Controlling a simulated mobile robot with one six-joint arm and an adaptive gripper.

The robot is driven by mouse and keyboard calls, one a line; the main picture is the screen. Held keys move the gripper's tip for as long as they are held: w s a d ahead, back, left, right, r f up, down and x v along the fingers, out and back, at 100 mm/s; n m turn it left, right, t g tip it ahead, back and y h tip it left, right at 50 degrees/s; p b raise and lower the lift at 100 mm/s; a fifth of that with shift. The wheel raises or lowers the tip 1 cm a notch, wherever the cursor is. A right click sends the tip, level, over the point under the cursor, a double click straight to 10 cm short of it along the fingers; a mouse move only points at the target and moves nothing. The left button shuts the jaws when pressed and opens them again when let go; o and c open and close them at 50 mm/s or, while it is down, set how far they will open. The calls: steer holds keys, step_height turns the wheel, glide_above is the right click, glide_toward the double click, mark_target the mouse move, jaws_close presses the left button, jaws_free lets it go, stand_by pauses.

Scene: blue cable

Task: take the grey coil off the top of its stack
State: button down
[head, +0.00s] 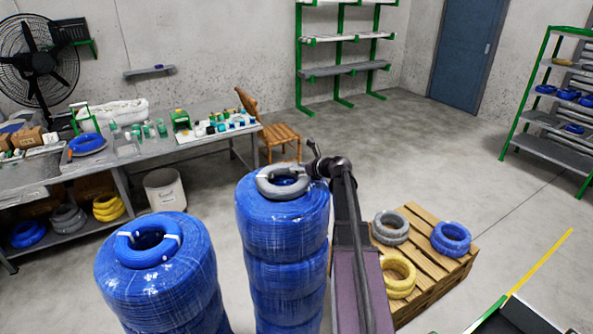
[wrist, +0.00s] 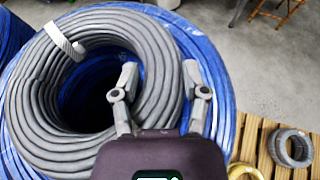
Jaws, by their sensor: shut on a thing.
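The grey coil (head: 268,188) is at the top of the tall stack of large blue wrapped coils (head: 286,235). In the wrist view the grey coil (wrist: 30,95) fills the left, with a white tie band at its upper left and the blue coil (wrist: 222,75) around and beneath it. My gripper (head: 313,168) reaches it from the right. In the wrist view my gripper (wrist: 161,76) has one finger inside the ring's hole and one outside, shut on the ring's near right side. I cannot tell any gap under the coil.
A second blue stack (head: 157,275) with a small blue coil on top stands to the left. A wooden pallet (head: 428,265) with grey, yellow and blue coils is at the right. A cluttered workbench (head: 140,155) and wooden chair (head: 279,135) stand behind. Open floor lies beyond the pallet.

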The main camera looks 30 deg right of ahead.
steer(key=shift+r+p, duration=1.65)
steer(key=shift+r, duration=0.15)
steer(key=s+a, duration=0.1)
steer(key=s, duration=0.4)
steer(key=s+a, duration=0.1)
steer(key=s, duration=0.4)
steer(key=s+r+p, duration=0.1)
steer(key=s, duration=0.4)
steer(key=shift+s+a+r, duration=0.1)
steer(key=shift+s+a, duration=0.25)
steer(key=shift+a, duration=0.05)
